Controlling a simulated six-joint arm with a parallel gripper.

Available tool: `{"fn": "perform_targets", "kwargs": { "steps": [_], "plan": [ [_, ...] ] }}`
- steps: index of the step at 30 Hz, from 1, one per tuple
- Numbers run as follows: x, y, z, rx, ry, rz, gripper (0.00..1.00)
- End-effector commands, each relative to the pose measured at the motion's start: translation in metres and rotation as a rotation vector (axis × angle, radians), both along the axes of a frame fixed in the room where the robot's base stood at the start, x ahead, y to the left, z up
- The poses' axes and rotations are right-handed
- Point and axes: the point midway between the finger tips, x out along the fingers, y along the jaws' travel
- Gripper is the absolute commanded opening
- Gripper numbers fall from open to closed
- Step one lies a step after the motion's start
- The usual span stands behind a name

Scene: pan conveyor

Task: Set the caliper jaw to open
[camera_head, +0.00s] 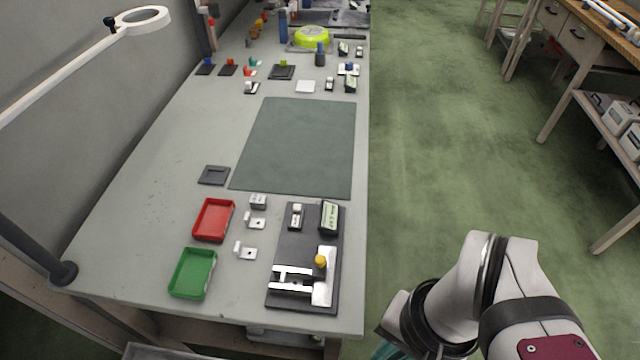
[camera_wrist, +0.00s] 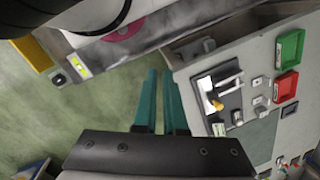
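The caliper station is a dark plate (camera_head: 283,238) at the near right of the workbench; it also shows in the wrist view (camera_wrist: 236,101). On it sits a silver caliper with flat jaws (camera_head: 292,281) and a yellow knob (camera_head: 320,261). A gap shows between the two jaw bars. A display box (camera_head: 329,217) and a small white switch-like block (camera_head: 296,214) are on the same plate. My gripper shows in the wrist view as two teal fingers (camera_wrist: 160,100), parted and empty, over the floor beside the bench. In the head view, the gripper is mostly cut off at the bottom edge.
A red tray (camera_head: 197,220) and a green tray (camera_head: 178,274) stand left of the plate, with small metal brackets (camera_head: 246,254) between. A dark green mat (camera_head: 295,150) lies behind. A lamp arm (camera_head: 70,77) rises at the left. Several small devices fill the far end.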

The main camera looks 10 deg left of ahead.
Motion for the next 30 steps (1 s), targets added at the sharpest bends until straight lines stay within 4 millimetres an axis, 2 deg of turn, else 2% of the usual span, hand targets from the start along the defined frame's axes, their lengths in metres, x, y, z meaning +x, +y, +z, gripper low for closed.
{"fn": "perform_targets", "kwargs": {
  "steps": [1,2,4,7,9,11,14,17,24,30],
  "plan": [
    [0.013,0.003,0.008,-0.009,0.006,-0.009,0.20],
    [0.027,0.006,0.016,-0.021,0.012,-0.024,0.25],
    [0.070,0.021,0.037,-0.059,0.024,-0.079,0.38],
    [0.128,0.056,0.057,-0.114,0.025,-0.172,0.56],
    [0.157,0.081,0.063,-0.139,0.016,-0.229,0.57],
    [0.172,0.097,0.065,-0.153,0.009,-0.264,0.57],
    [0.181,0.107,0.061,-0.161,0.004,-0.293,0.57],
    [0.180,0.106,0.042,-0.162,0.006,-0.296,0.57],
    [0.179,0.105,-0.031,-0.162,0.007,-0.296,0.57],
    [0.180,0.105,-0.075,-0.160,0.005,-0.296,0.57]
  ]
}}
